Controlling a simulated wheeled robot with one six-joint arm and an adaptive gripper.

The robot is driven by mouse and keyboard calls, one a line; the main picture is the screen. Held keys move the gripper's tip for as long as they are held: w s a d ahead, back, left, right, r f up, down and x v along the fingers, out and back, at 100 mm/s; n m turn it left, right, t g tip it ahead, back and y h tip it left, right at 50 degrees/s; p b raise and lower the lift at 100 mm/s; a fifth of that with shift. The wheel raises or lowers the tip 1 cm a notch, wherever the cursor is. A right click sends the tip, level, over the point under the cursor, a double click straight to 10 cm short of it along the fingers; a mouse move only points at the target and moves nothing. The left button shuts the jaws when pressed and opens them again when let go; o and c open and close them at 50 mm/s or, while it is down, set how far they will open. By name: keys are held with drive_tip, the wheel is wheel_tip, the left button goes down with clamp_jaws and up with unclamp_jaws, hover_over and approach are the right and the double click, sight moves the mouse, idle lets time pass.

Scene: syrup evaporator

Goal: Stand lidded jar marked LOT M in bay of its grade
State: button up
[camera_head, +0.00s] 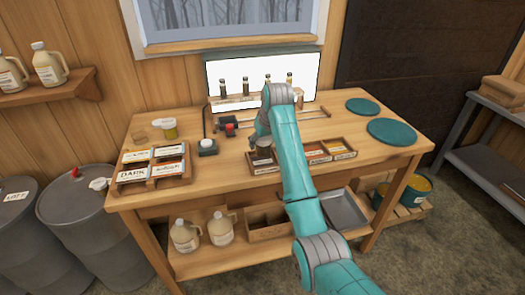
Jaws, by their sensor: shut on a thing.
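My gripper (263,143) is at the left end of a low wooden tray (266,169) in the middle of the bench, partly hidden by my arm. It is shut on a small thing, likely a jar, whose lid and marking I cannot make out. The tray has several compartments with labelled fronts, too small to read surely. A labelled wooden rack (153,183) at the left has several cards, one reading DARK. No LOT M marking is readable.
A lit panel (225,72) with several small sample bottles stands at the back. A white-topped device (208,147) and a small red-and-black item (230,126) sit near the middle. Two teal round mats (391,132) lie at the right.

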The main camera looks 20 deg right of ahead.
sight(262, 150)
drive_tip(key=shift+f, duration=1.75)
drive_tip(key=shift+f, duration=0.15)
drive_tip(key=o, duration=1.4)
drive_tip(key=shift+o, duration=0.2)
drive_tip(key=v, duration=1.2)
